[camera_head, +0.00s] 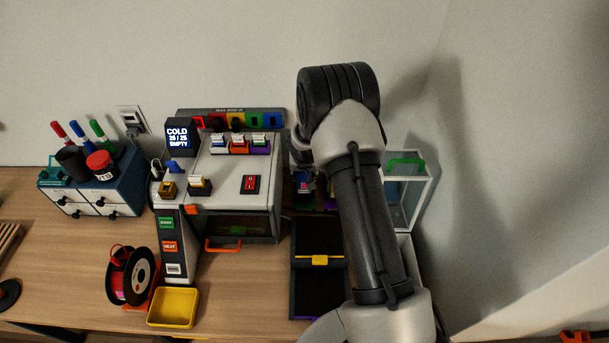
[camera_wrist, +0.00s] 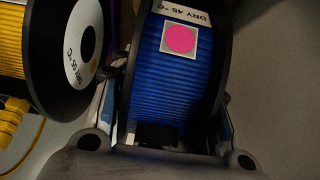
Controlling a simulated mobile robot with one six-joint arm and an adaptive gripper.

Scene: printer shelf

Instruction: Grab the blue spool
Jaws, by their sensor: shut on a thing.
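The blue spool (camera_wrist: 160,90) fills the middle of the wrist view, with black flanges, a "DRY 45 °C" label and a pink round sticker. My gripper (camera_wrist: 165,125) is shut on the blue spool, with its fingers along both sides of it. In the head view my arm reaches toward the back and hides most of the area around the gripper and the blue spool. I cannot tell there whether the spool is lifted.
A yellow spool (camera_wrist: 30,50) stands close on the left in the wrist view. The head view shows the printer (camera_head: 232,185), a red spool (camera_head: 132,275), a yellow bin (camera_head: 173,307), a black tray (camera_head: 319,285) and a glass box (camera_head: 408,190) with a green handle right of my arm.

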